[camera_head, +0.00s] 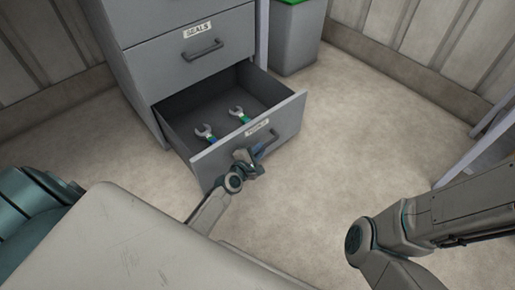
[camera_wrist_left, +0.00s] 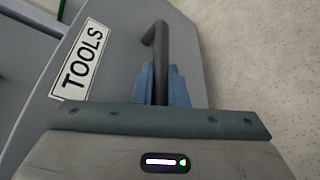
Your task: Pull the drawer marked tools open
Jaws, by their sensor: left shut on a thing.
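The tools drawer (camera_head: 222,160) is the lowest one seen in the grey cabinet, and it stands pulled out. Two wrenches with green and blue handles (camera_head: 207,134) (camera_head: 239,116) lie inside it. Its front carries a white TOOLS label (camera_wrist_left: 82,62) and a dark bar handle (camera_wrist_left: 161,45). My left gripper (camera_head: 258,150) is at the drawer front, its blue fingers on either side of the handle. In the left wrist view the gripper (camera_wrist_left: 160,85) is shut on the handle. My right arm shows at the right of the head view, but its gripper is out of frame.
The closed seals drawer (camera_head: 190,55) is above the open one. A grey bin (camera_head: 297,40) with a green top stands right of the cabinet. Bare floor (camera_head: 350,120) lies right of the drawer. A pale scratched surface (camera_head: 120,245) fills the lower left.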

